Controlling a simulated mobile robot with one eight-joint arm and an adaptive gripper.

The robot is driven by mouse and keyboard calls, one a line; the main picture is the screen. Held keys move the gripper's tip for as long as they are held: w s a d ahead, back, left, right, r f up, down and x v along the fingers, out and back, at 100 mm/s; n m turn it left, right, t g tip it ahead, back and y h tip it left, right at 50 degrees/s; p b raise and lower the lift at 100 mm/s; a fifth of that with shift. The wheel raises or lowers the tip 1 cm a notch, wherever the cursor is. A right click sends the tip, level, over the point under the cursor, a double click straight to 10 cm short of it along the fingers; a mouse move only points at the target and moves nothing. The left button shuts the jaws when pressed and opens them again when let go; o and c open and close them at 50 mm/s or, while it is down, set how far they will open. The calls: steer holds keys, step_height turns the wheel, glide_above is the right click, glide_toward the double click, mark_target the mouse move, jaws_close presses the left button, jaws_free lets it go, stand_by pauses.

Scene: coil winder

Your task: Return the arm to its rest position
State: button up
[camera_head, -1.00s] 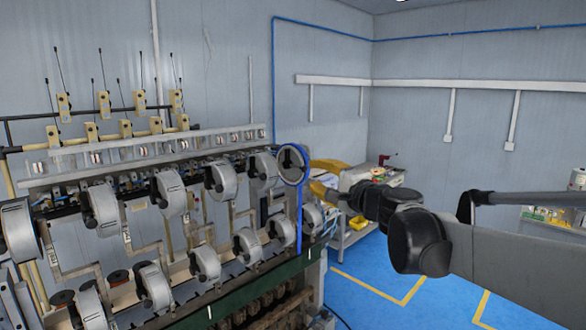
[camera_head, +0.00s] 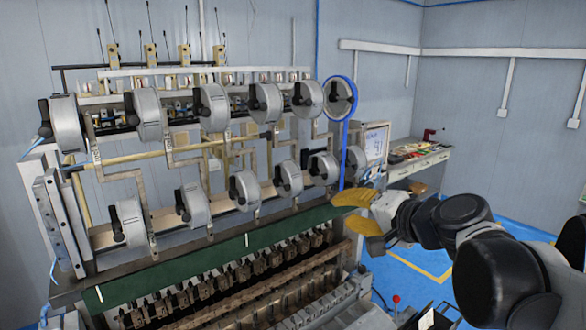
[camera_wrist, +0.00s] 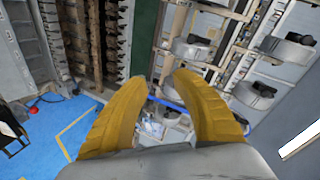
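My gripper (camera_head: 341,211) has two yellow fingers, which stand apart with nothing between them. In the head view it is right of centre, in front of the right end of the coil winder's green rail (camera_head: 232,243). My dark arm reaches in from the lower right, extended and not folded. In the wrist view the gripper (camera_wrist: 162,82) also shows open and empty, with the machine beyond the fingertips. The coil winder (camera_head: 150,272) fills the left and middle of the head view, with two rows of grey spools (camera_head: 188,206). A blue belt (camera_head: 346,130) hangs at its right end.
A workbench (camera_head: 424,161) with tools stands behind on the right. A panel with a display (camera_head: 375,143) is just beyond the gripper. A red-knobbed lever (camera_head: 396,299) stands below my arm. Blue floor with yellow lines (camera_head: 432,270) lies open to the right.

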steer(key=s+d+f+n+g+h+b, duration=0.1)
steer(key=s+f+b, duration=0.5)
steer(key=f, duration=0.7)
steer(key=s+d+f+n+g+h+b, duration=0.2)
steer(key=s+f+b, duration=0.5)
steer(key=f, duration=0.7)
steer(key=s+d+f+n+g+h+b, duration=0.2)
steer(key=s+f+b, duration=0.4)
steer(key=f, duration=0.7)
steer(key=shift+s+d+f+n+h+b, duration=0.4)
steer(key=shift+s+d+n+h, duration=0.5)
steer(key=shift+s+d+n, duration=0.3)
steer(key=shift+a, duration=0.1)
